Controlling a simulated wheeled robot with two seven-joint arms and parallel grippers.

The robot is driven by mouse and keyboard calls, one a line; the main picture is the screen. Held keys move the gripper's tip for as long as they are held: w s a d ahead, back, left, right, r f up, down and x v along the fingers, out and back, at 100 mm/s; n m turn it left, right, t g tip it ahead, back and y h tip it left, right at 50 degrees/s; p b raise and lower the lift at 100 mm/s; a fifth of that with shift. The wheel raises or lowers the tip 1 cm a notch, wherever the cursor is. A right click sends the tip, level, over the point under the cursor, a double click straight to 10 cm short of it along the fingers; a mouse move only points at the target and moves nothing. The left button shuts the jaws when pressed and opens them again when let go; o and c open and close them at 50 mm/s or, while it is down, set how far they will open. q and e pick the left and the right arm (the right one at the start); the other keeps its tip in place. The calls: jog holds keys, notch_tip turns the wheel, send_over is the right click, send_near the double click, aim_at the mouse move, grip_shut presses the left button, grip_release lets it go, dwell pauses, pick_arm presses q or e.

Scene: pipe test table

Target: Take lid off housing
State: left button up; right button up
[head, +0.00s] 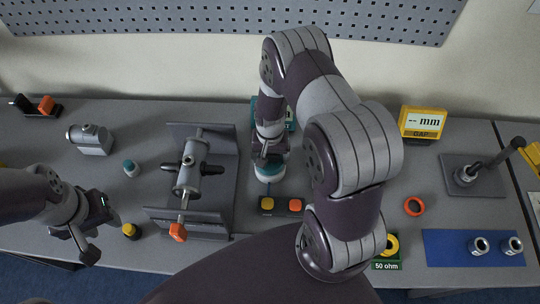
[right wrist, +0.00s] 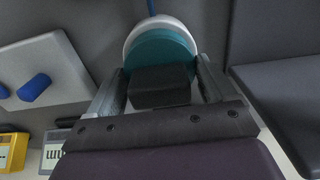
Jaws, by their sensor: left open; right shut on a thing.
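A round white housing (head: 270,175) with a teal lid stands right of the metal fixture, behind the button box. My right gripper (head: 268,157) is over it, pointing down. In the right wrist view, the teal lid (right wrist: 160,50) lies between the two fingers, with the housing's white rim (right wrist: 160,22) showing around it. My right gripper (right wrist: 158,88) is shut on the lid. A dark block in front of the lid hides part of it. I cannot tell whether lid and housing are apart. My left gripper (head: 93,222) is open and empty at the front left.
A button box (head: 281,206) stands in front of the housing, with a blue cable between them. A metal fixture (head: 190,228) holding a grey valve (head: 190,170) is to the left. A yellow gauge (head: 423,122), orange ring (head: 413,206) and blue mat (head: 450,250) are to the right.

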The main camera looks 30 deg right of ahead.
jog(key=shift+r, duration=0.15)
jog(key=shift+w+r, duration=0.1)
jog(key=shift+r, duration=0.25)
notch_tip(320, 180, up, 3)
jog(key=shift+f+b, duration=0.2)
jog(key=shift+b, duration=0.4)
jog(key=s+d+r+p, duration=0.2)
jog(key=s+d+r, duration=0.5)
jog(key=s+r, duration=0.2)
notch_tip(320, 180, up, 2)
jog(key=shift+d+r, duration=0.25)
jog(key=shift+d, duration=0.15)
jog(key=shift+f, duration=0.1)
